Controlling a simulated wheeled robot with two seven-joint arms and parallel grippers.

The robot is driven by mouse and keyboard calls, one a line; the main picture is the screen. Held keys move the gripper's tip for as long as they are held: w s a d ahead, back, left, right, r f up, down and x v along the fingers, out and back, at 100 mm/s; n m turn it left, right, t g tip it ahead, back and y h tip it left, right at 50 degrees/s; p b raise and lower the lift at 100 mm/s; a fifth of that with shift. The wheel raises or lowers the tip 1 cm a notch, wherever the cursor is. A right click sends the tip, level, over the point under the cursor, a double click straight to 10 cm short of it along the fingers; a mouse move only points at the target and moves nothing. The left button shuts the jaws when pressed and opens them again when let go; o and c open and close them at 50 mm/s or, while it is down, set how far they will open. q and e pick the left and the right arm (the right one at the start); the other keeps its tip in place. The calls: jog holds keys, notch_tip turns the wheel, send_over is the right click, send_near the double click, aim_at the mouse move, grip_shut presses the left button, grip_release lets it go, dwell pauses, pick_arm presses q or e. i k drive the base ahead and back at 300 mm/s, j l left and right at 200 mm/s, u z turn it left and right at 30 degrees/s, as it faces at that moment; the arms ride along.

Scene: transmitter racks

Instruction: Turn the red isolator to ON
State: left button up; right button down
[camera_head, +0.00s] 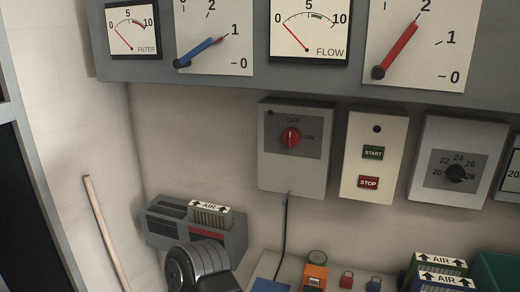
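The red isolator knob (291,138) sits on a dark grey plate on the front of a light grey wall box (293,178). OFF is printed above the knob and ON to its right. The knob's grip looks upright, in line with OFF. Neither of my grippers shows in the head view, and nothing touches the knob.
Right of the isolator are a box with a START button (373,152) and STOP button (369,183), and a dial box (456,173). Above are levers, blue (201,52) and red (398,48). A dark ribbed object (205,266) stands below left. The space before the isolator looks clear.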

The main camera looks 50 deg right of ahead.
aim_at(291, 136)
jog(key=z, duration=2)
